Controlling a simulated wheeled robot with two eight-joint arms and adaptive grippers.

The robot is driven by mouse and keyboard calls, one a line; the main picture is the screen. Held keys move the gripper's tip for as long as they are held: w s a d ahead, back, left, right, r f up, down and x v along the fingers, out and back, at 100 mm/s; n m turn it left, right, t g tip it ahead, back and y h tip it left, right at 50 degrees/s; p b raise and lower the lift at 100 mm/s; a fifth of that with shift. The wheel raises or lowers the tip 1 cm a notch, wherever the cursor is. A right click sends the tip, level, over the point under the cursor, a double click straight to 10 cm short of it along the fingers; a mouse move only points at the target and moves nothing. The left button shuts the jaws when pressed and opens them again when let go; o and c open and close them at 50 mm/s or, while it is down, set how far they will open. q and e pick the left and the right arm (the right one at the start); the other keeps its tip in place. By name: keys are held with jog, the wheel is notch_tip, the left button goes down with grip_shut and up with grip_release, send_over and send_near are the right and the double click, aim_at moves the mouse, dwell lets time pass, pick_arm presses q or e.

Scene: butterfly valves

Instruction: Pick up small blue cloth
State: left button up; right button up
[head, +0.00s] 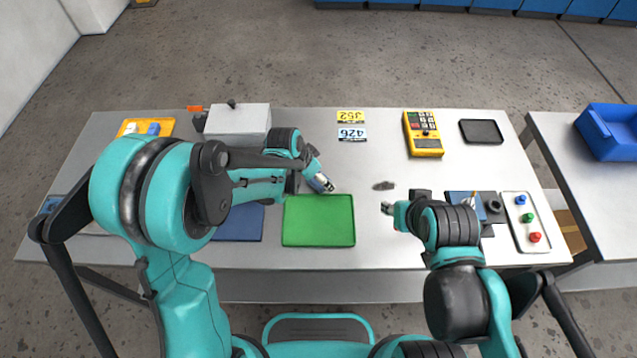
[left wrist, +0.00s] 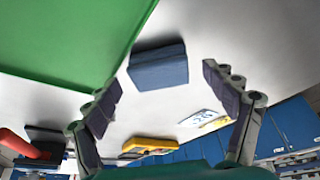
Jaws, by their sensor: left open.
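The small blue cloth (left wrist: 158,68) looks like a folded dark-blue block in the left wrist view. It lies on the pale table close to the green mat's edge, ahead of my left fingertips and roughly between them. My left gripper (left wrist: 162,80) is open with nothing between its fingers. In the head view my left gripper (head: 322,183) is over the table just behind the green mat; I cannot clearly separate the cloth from it there. My right gripper (head: 387,208) is low over the table right of the mat, and its jaw opening is too small to judge.
The green mat (head: 318,222) lies at the front middle, a blue mat (head: 238,224) to its left. A small grey object (head: 383,185) lies right of my left gripper. A yellow meter (head: 423,135), a dark tray (head: 481,132) and number labels (head: 351,134) sit further back.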

pick_arm(q)
jog(key=shift+w+d+f, duration=0.15)
jog(key=shift+w+f, duration=0.05)
jog(key=shift+f, duration=0.35)
jog(key=c, duration=1.1)
jog(key=shift+o, duration=0.2)
jog(key=shift+r, duration=0.15)
jog(key=r+p, duration=0.1)
jog(key=r, duration=0.1)
jog(key=r+p, duration=0.1)
jog(key=r, duration=0.1)
jog(key=shift+s+d+r, duration=0.15)
jog(key=shift+d+r, duration=0.05)
jog(key=shift+r, duration=0.15)
jog(key=s+d+r+p, duration=0.2)
jog(key=s+d+r, duration=0.3)
jog(key=d, duration=0.4)
jog(key=shift+s+d+r+p, duration=0.3)
jog(key=shift+s+r, duration=0.05)
jog(key=shift+r, duration=0.2)
